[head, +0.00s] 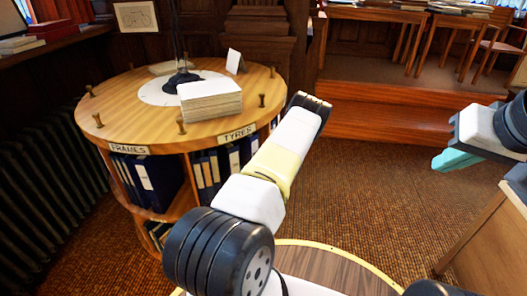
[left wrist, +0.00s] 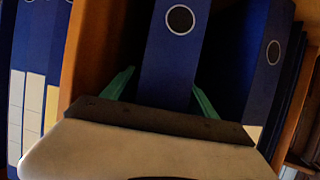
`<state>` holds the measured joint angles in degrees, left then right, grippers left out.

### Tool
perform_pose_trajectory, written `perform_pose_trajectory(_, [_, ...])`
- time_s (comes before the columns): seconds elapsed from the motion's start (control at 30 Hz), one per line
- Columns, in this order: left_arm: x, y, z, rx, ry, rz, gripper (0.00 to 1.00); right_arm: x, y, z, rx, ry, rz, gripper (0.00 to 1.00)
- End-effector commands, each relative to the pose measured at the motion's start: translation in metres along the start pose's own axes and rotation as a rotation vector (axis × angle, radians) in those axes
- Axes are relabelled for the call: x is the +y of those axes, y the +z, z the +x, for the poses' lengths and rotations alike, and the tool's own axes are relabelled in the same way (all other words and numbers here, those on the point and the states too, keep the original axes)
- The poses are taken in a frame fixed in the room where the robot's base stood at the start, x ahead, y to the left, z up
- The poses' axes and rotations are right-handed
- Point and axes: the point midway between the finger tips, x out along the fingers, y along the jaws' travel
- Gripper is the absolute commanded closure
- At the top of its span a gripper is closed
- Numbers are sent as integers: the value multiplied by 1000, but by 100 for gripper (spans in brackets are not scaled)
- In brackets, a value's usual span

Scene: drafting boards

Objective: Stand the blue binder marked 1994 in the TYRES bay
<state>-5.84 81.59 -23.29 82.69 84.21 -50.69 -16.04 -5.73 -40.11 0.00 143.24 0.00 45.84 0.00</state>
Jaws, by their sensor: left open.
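In the left wrist view a blue binder (left wrist: 168,60) with a round finger hole stands between the two teal fingers of my left gripper (left wrist: 160,90). The gripper is open, with one finger on each side of the binder. No year mark can be read on it. In the head view the left gripper is hidden beyond my arm, by the right side of the round stand. The TYRES label (head: 237,133) is on the stand's front rim, above a bay with blue binders (head: 229,159), partly hidden by my arm. My right gripper (head: 455,160) is at the right, away from the stand; its finger gap is unclear.
The round stand (head: 110,127) bears a paper stack (head: 210,100), a lamp base (head: 183,80) and short pegs. The FRAMES label (head: 129,149) is left of TYRES. In the left wrist view, another binder (left wrist: 262,70) and a wooden divider (left wrist: 80,45) flank the middle binder.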

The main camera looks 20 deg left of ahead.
Motion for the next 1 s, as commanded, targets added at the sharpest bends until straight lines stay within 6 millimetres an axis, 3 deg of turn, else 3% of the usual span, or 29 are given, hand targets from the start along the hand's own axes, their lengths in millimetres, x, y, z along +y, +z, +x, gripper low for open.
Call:
perform_pose_trajectory(0.17, [1,-3,-14,-1,1,0,33,0,0,0,0,0,0,100])
perform_pose_trajectory(0.5, [1,-3,-86,0,3,0,33,0,0,0,0,0,0,100])
perform_pose_trajectory(0.77, [1,-3,-118,-1,2,-1,33,0,0,0,0,0,0,100])
perform_pose_trajectory(0.87, [9,-11,-125,-24,25,-14,33,0,0,0,0,0,0,100])
perform_pose_trajectory(1.0, [44,-43,-146,-136,142,-58,33,0,0,0,0,0,0,100])
